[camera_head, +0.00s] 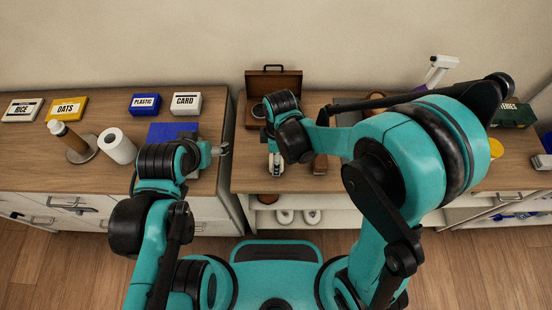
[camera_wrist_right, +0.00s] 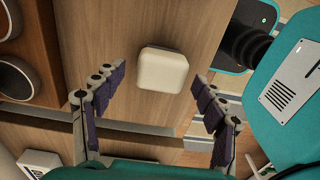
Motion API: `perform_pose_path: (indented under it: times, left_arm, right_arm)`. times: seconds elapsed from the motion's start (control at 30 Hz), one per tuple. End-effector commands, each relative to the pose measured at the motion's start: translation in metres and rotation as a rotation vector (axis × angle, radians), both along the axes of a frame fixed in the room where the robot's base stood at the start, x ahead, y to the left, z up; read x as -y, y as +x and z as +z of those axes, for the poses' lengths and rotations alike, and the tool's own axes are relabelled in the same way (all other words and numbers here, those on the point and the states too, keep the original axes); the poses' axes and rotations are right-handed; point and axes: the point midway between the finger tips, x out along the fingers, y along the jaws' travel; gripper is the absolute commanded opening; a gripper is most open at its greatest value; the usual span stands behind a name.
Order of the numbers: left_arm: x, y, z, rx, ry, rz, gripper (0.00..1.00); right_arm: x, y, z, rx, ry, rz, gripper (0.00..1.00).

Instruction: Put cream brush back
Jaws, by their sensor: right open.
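A cream block with rounded corners (camera_wrist_right: 162,70), which looks like the cream brush, lies on the wooden top in the right wrist view. No bristles show. My right gripper (camera_wrist_right: 158,105) is open, with its dark-padded fingers spread on both sides of the block and apart from it. In the head view my right gripper (camera_head: 275,164) points down near the counter's front edge; the block cannot be told apart from it there. My left gripper (camera_head: 220,149) is over the left counter near a blue mat; its fingers are too small to judge.
An open brown case (camera_head: 274,82) stands behind my right gripper, and round items show beside it in the wrist view. A brown object (camera_head: 320,163) lies right of the gripper. A gap separates the counters. A paper roll (camera_head: 117,147) and a CARD box (camera_head: 187,103) stand left.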

Motion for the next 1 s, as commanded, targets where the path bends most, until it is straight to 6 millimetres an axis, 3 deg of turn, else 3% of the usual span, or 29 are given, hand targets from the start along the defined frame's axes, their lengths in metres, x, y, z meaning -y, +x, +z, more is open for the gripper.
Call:
perform_pose_path:
  times: [0.1, 0.3, 0.5, 0.73, 0.87, 1.0]
  left_arm:
    - [0.0, 0.0, 0.014, 0.0, 0.0, 0.0, 0.72]
    - [0.0, 0.0, 0.026, 0.0, 0.0, 0.0, 0.72]
    - [0.0, 0.0, 0.031, 0.0, 0.0, 0.0, 0.72]
    - [0.0, 0.0, 0.031, 0.0, 0.0, 0.0, 0.72]
    - [0.0, 0.0, 0.031, 0.0, 0.0, 0.0, 0.72]
    - [0.0, 0.0, 0.031, 0.0, 0.0, 0.0, 0.72]
  right_arm:
    - [0.001, 0.0, 0.033, 0.0, 0.0, 0.0, 0.72]
    - [0.003, 0.001, 0.073, 0.0, 0.0, -0.001, 0.72]
    - [0.003, 0.002, 0.093, 0.0, 0.0, 0.0, 0.72]
    - [0.006, 0.002, 0.098, 0.007, 0.003, -0.021, 0.72]
    - [0.027, 0.0, 0.115, 0.059, 0.023, -0.176, 0.72]
    - [0.07, -0.008, 0.143, 0.171, 0.086, -0.516, 0.72]
